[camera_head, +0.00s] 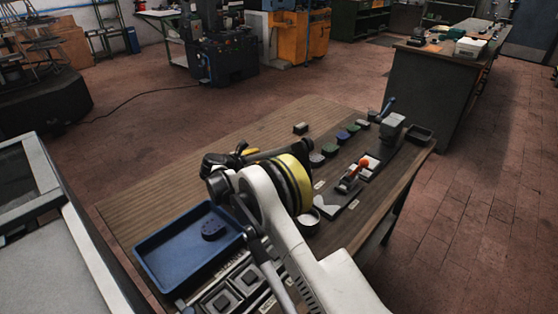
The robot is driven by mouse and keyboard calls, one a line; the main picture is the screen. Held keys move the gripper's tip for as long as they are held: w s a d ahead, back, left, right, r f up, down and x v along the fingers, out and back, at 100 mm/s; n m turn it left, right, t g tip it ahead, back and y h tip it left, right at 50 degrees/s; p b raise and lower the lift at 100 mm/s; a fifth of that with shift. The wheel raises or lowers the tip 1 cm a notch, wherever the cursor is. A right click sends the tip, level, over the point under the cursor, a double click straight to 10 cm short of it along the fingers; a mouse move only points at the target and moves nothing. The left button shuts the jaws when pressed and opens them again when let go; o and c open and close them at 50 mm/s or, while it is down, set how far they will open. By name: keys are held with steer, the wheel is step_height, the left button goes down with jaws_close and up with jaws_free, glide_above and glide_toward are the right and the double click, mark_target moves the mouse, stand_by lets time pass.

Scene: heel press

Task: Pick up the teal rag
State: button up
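A row of small, flat, dark coloured pieces lies along the middle of the wooden table (170,172). It includes a green piece (329,149), a blue piece (342,135) and another greenish piece (354,128). They are too small to tell which, if any, is the teal rag. My gripper (226,160) is black and hangs over the table, left of this row and beyond the blue tray. My white arm with its yellow band hides much of it, so its opening is unclear. I see nothing held in it.
A blue tray (160,243) with a dark blue round piece (212,228) stands at the near left. A small press with an orange-red knob (364,162) and a grey block (392,126) stand at the right. The table's left part is bare.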

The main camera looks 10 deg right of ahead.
mark_target(276, 155)
steer(key=b+x, duration=0.3)
steer(key=x, duration=0.3)
steer(key=shift+w+a+f, duration=0.1)
steer(key=shift+w+f, duration=0.1)
steer(key=shift+r, duration=0.15)
steer(key=c, duration=1.2)
